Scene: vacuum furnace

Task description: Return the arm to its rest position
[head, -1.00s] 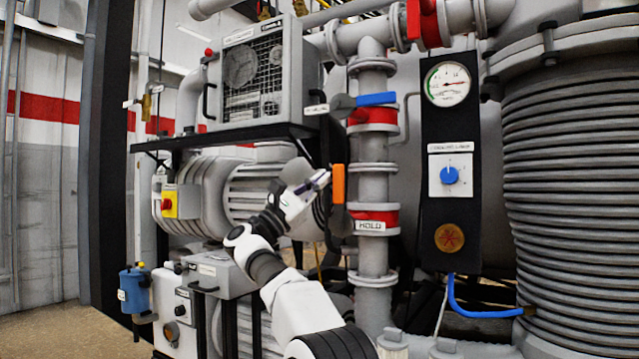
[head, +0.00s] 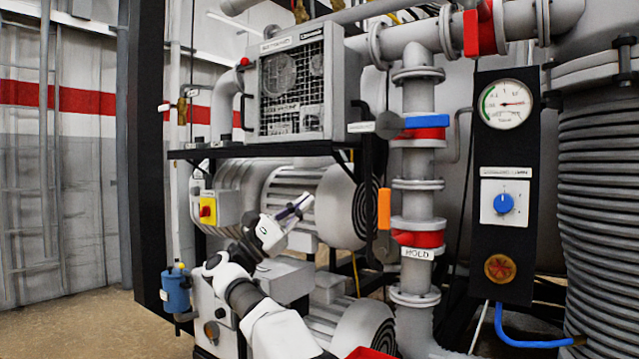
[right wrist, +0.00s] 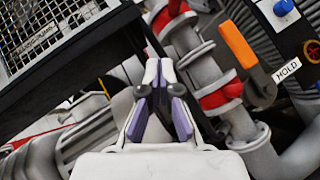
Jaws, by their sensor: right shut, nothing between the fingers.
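My right gripper (head: 300,203) is shut and empty, at the end of my white and black right arm, which rises from the bottom of the head view. It is in front of the grey ribbed pump motor (head: 310,200) and apart from the orange valve handle (head: 384,208). In the right wrist view its two purple and white fingers (right wrist: 157,75) meet at the tips with nothing between them. The orange handle also shows there (right wrist: 240,45), to the right of the fingers, beside the pipe marked HOLD. My left gripper is not in view.
A black shelf (head: 250,150) carries a caged grey unit (head: 295,85) above the gripper. To the right are a blue valve handle (head: 427,121), a gauge (head: 506,104), a blue knob (head: 503,203) and a ribbed column (head: 605,200). Open floor (head: 80,325) lies at the lower left.

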